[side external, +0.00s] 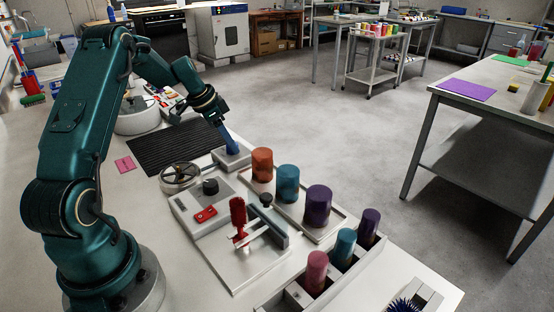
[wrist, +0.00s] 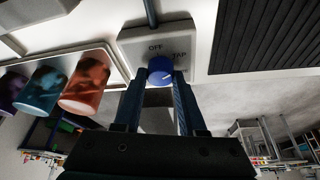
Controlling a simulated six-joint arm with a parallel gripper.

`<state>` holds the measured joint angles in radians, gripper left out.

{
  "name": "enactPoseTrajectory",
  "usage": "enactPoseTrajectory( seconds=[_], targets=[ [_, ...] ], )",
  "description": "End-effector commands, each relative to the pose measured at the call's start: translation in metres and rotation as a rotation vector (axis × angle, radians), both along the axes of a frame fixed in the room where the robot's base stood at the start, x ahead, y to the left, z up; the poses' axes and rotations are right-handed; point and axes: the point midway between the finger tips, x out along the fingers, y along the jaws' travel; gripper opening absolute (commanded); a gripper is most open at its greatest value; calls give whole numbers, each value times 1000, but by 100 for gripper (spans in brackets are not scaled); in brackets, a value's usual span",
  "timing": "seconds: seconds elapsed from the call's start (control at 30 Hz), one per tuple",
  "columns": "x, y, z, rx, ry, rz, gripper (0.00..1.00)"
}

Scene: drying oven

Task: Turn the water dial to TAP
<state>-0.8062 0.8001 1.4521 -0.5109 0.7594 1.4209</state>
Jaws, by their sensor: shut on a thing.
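The water dial is a round blue knob (wrist: 160,70) on a pale box (wrist: 190,38) marked OFF and TAP in the wrist view. A short white mark on the knob's face slants to the right and slightly up, roughly toward the TAP side. Its exact setting is hard to tell. My gripper (wrist: 158,84) is shut on the knob, with one finger on each side. In the side external view my gripper (side external: 229,140) reaches down to the same box (side external: 240,163), and its fingers hide the knob.
A black ribbed mat (side external: 172,147) lies left of the dial box. Orange, teal and purple cylinders (side external: 288,183) stand on a tray close to its right. A handwheel (side external: 181,176) and a panel with a black knob (side external: 210,187) stand in front.

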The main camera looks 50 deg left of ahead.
Motion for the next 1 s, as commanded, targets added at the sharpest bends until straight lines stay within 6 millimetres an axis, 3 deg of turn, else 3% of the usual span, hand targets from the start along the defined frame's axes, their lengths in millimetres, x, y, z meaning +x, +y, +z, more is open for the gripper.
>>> enactPoseTrajectory(
  seconds=[0.27,0.3,0.37,0.7,1.0],
  targets=[
    [-2,0,-1,-1,7,-1,0],
    [-2,0,-1,-1,7,-1,52],
    [-2,0,-1,-1,7,-1,70],
    [-2,1,2,0,2,1,70],
    [-15,5,37,2,0,1,70]
  ],
)
